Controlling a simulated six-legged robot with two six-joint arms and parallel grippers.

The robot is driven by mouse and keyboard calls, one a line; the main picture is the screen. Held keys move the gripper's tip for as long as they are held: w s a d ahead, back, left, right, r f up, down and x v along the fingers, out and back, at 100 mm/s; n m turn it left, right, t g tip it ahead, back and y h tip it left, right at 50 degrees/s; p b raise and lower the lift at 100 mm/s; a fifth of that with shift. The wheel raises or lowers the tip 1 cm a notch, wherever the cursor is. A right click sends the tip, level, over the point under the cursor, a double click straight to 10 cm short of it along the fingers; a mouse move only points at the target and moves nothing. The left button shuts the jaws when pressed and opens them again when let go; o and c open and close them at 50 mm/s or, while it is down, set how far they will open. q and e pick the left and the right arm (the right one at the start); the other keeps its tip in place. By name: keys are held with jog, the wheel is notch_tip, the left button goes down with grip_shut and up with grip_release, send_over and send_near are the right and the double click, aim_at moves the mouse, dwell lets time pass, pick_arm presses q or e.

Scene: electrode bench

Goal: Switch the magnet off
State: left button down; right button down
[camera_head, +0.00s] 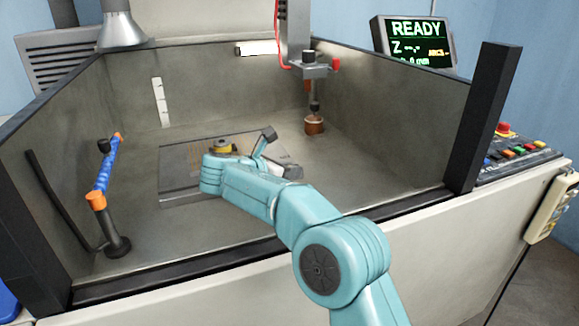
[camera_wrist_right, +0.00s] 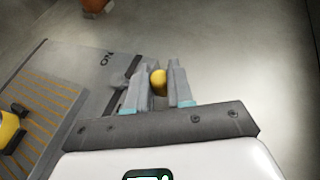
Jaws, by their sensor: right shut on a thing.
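The magnet is a flat grey chuck plate (camera_head: 180,188) with orange stripes on the tank floor, and it also shows at the left of the right wrist view (camera_wrist_right: 85,75). An "ON" mark is on its end, upside down in the wrist view. My right gripper (camera_wrist_right: 163,88) is shut on the yellow knob (camera_wrist_right: 158,80) of the magnet's handle, beside that end. In the head view my right gripper (camera_head: 293,172) is low at the plate's right end, and the knob cannot be made out there. My left gripper is not in view.
A yellow and dark piece (camera_head: 222,146) sits on the plate. A copper electrode (camera_head: 314,125) hangs behind and to the right. A blue and orange hose (camera_head: 104,175) stands at the left. Tank walls surround the area; the floor at the right is clear.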

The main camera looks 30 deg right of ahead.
jog(key=shift+w+r, duration=0.15)
jog(key=c, duration=1.4)
grip_release()
jog(key=o, duration=0.4)
jog(key=shift+w, duration=0.1)
jog(key=p+v, duration=0.1)
jog(key=v, duration=1.5)
jog(key=shift+a+p, duration=0.2)
jog(key=shift+p, duration=0.1)
